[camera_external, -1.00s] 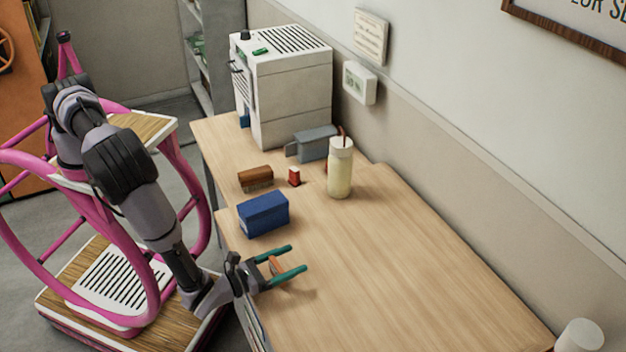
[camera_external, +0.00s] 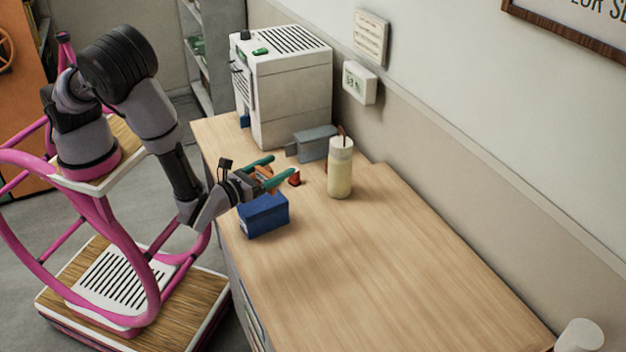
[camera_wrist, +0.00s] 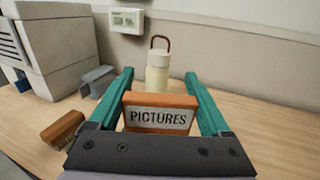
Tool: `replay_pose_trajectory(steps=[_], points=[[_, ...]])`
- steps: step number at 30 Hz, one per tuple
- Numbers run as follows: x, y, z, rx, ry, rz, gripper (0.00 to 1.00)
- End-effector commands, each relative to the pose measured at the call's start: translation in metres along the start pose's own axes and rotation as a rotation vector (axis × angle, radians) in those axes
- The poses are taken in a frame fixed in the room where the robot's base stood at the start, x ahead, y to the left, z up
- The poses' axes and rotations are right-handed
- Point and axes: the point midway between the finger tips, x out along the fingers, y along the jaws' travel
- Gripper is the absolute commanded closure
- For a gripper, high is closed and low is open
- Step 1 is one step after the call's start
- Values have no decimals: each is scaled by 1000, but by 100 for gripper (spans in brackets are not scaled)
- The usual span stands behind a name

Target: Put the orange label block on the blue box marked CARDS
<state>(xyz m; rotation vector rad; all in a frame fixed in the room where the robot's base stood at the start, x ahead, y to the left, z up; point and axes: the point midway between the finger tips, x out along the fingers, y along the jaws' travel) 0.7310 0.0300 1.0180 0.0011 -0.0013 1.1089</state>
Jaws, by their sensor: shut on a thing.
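My gripper (camera_external: 281,167) is shut on the orange label block (camera_external: 263,173), held between the teal fingers. In the wrist view the block (camera_wrist: 160,101) is upright between the fingers (camera_wrist: 159,76), its pale face reading PICTURES. The blue box (camera_external: 263,217) sits on the desk near its left edge. My gripper is raised above the desk, and in the outside view it appears just above and behind the box. No CARDS marking can be read on the box, and the box is not seen in the wrist view.
A cream bottle (camera_external: 340,170) with a brown loop stands beyond the gripper. A small red item (camera_external: 295,179) is near the fingertips. The desk's right side is clear.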

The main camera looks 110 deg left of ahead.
Motion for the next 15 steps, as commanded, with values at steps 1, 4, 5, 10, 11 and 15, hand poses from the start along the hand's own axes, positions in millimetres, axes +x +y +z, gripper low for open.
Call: replay_pose_trajectory(steps=[1, 4, 5, 10, 11, 15], points=[[6, 14, 7, 0, 1, 22, 73], [12, 34, 14, -1, 1, 52, 73], [13, 38, 15, 0, 1, 58, 73], [15, 46, -3, 4, 2, 69, 73], [15, 46, -9, 5, 2, 69, 73], [15, 46, -32, 3, 1, 69, 73]])
